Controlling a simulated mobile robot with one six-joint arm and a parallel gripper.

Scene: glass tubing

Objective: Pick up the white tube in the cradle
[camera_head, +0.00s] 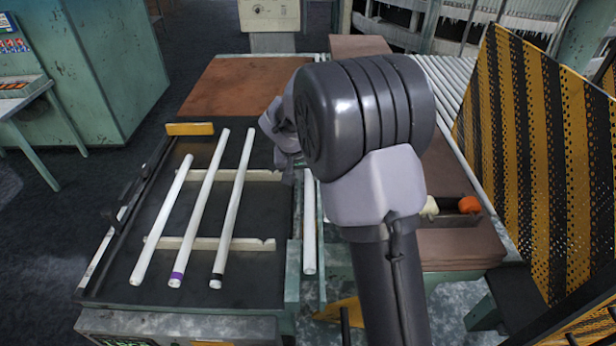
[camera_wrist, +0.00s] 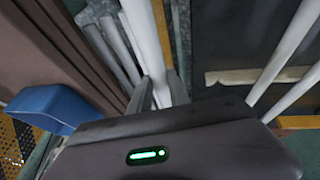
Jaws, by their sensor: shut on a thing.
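My gripper (camera_wrist: 159,92) is shut on a white tube (camera_wrist: 145,38), which runs up between its fingers in the wrist view. In the head view a white tube (camera_head: 309,235) shows just right of the dark tray, partly hidden by my arm; it looks like the held one. The dark tray holds a cradle of pale cross bars (camera_head: 208,243). On the bars lie a plain white tube (camera_head: 161,220), a purple-banded tube (camera_head: 200,206) and a black-banded tube (camera_head: 234,205). My fingers are hidden behind my wrist in the head view.
A yellow block (camera_head: 190,129) sits at the tray's far left corner. A brown board (camera_head: 240,85) lies behind the tray. A striped yellow-black guard (camera_head: 540,150) stands at the right. A blue bin (camera_wrist: 52,107) shows left in the wrist view.

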